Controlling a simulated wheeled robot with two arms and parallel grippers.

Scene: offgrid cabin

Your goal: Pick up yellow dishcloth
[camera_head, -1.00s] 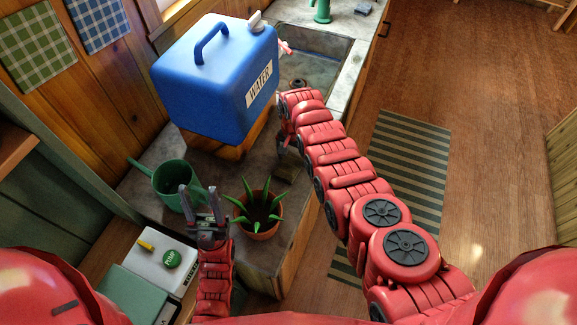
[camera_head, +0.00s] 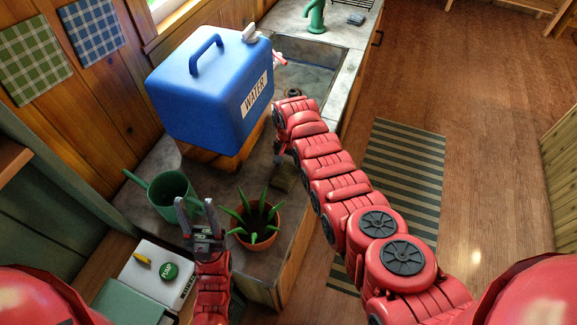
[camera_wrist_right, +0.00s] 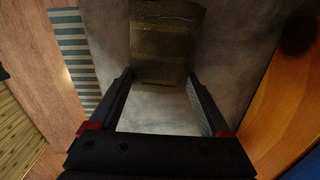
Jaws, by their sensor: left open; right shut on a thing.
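The yellow dishcloth (camera_wrist_right: 167,42) looks dark olive-yellow in shadow, a flat folded piece at the far ends of my right gripper's fingers in the right wrist view. My right gripper (camera_wrist_right: 161,78) is shut on it, a finger at each side. In the head view the dishcloth (camera_head: 283,179) is a small dark patch low at the counter, under my right gripper (camera_head: 281,150), partly hidden by the arm. I cannot tell whether it touches the counter. My left gripper (camera_head: 198,208) is open and empty, in front of the green watering can.
A blue water container (camera_head: 208,95) stands on a wooden block left of my right arm. The green watering can (camera_head: 172,195) and a potted plant (camera_head: 256,238) are near my left gripper. The sink (camera_head: 305,82) lies behind. A striped rug (camera_head: 405,170) lies on the open floor at right.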

